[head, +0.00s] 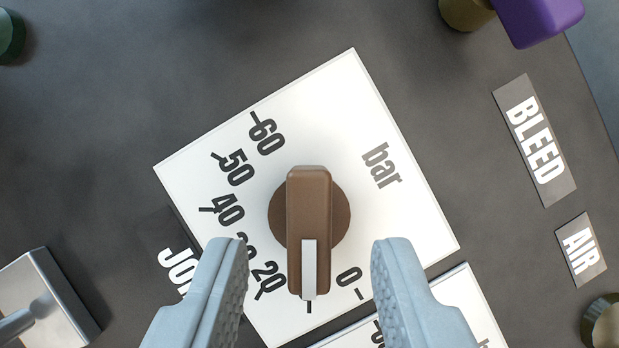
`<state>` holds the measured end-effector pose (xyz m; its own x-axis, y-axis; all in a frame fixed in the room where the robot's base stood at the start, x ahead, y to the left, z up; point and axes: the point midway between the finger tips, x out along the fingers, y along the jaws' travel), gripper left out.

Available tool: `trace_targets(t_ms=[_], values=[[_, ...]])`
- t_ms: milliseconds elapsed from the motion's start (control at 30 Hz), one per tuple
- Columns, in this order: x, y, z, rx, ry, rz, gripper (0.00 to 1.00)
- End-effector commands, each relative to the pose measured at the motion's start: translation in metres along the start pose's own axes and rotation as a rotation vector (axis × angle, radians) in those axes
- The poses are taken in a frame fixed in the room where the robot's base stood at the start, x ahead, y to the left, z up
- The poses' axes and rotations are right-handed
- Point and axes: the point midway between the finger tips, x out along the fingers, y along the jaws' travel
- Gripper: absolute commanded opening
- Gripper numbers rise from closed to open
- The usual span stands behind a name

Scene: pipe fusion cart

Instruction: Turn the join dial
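The join dial is a brown knob (309,200) with a raised grip bar and a pale pointer line, in the middle of the head view. It sits on a white scale plate (400,215) marked bar, with numbers from 0 to 60. The pointer aims down the picture, at a tick between 0 and 20. A dark label (172,255) beside the plate is partly hidden and starts with "JO". My gripper (309,248) is open, its two light blue fingers on either side of the knob's lower end, with a gap to the knob on each side.
A second white plate (465,300) lies at the lower right, partly cut off. BLEED (534,140) and AIR (581,249) labels are at the right. A purple handle (538,20) is at the top right, a metal lever block (45,300) at the lower left. The grey panel above is mostly clear.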

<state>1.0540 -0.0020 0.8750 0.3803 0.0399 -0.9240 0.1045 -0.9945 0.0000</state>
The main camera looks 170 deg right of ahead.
Motion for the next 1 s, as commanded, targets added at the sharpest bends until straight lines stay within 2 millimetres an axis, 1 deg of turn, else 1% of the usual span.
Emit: trace_targets(t_ms=[33, 200, 333, 567, 600, 767, 1000], values=[[0.008, 0.0, 0.0, 0.0, -0.002, 0.0, 0.36], [0.021, 0.0, 0.0, 0.0, 0.0, 0.0, 0.36], [0.025, 0.0, 0.0, 0.0, 0.0, 0.0, 0.36], [0.026, 0.0, 0.0, 0.0, 0.0, 0.0, 0.36], [0.026, 0.0, 0.0, 0.0, 0.0, 0.0, 0.32], [0.026, 0.0, 0.0, 0.0, 0.0, 0.0, 0.01], [0.026, 0.0, 0.0, 0.007, 0.0, 0.003, 0.0]])
